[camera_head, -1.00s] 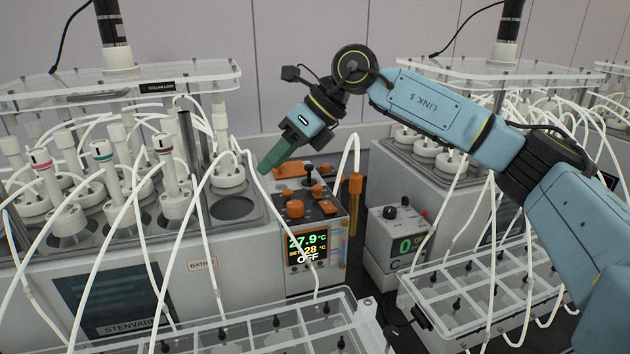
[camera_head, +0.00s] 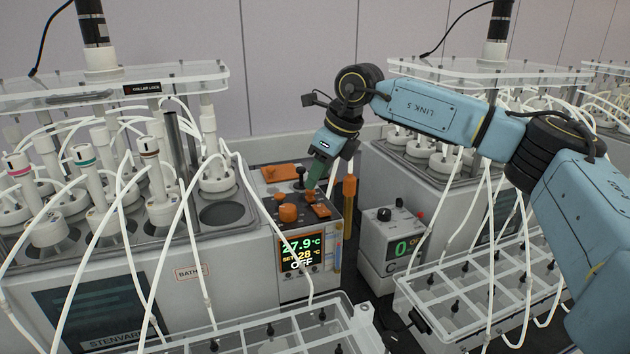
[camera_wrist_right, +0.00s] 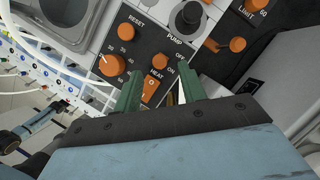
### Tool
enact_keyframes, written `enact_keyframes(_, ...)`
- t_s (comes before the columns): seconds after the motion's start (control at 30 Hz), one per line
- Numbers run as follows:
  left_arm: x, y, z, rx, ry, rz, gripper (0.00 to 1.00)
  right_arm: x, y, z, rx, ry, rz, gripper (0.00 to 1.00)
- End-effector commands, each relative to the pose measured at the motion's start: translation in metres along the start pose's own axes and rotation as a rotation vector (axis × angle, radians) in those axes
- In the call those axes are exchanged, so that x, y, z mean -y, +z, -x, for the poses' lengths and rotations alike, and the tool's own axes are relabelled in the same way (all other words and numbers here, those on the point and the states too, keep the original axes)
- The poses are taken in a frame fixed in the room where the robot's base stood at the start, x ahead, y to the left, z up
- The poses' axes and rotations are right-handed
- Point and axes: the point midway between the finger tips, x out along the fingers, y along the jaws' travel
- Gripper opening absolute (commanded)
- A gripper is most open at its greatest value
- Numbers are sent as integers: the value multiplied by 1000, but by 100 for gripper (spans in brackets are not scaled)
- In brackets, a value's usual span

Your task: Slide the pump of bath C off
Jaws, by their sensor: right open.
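The bath control panel (camera_head: 303,215) has orange controls and a display reading 27.9 °C, set 28, OFF. In the wrist view, an orange knob (camera_wrist_right: 160,68) sits beside the ON mark, below the PUMP and OFF marks; an orange switch (camera_wrist_right: 150,91) lies by HEAT. My right gripper (camera_head: 312,187) points down over the panel. Its green fingers (camera_wrist_right: 163,78) are open, one on each side of the orange knob; I cannot tell whether they touch it. A tube hides the letter on the BATH label (camera_head: 192,272). My left gripper is out of view.
A black post (camera_wrist_right: 188,17) stands beside the PUMP mark. A large orange dial (camera_wrist_right: 112,65) is left of the fingers. White tubes hang left of the panel. A grey box (camera_head: 390,245) with a green 0 stands to the right. Clear racks (camera_head: 270,325) stand in front.

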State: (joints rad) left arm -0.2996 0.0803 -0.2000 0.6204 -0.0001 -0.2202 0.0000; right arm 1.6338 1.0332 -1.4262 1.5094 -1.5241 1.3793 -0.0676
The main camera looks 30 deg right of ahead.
Motion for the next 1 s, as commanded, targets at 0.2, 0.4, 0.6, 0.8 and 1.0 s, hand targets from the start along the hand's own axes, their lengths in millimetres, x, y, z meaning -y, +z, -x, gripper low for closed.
enact_keyframes(0.2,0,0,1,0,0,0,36,0,0,-22,-1,0,1,41)
enact_keyframes(0.4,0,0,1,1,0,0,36,0,0,-26,1,0,1,41)
enact_keyframes(0.6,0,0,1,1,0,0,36,0,0,-26,1,0,1,33)
enact_keyframes(0.8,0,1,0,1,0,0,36,0,0,-26,1,0,1,7)
enact_keyframes(1.0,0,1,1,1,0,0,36,0,0,-25,1,0,1,0)
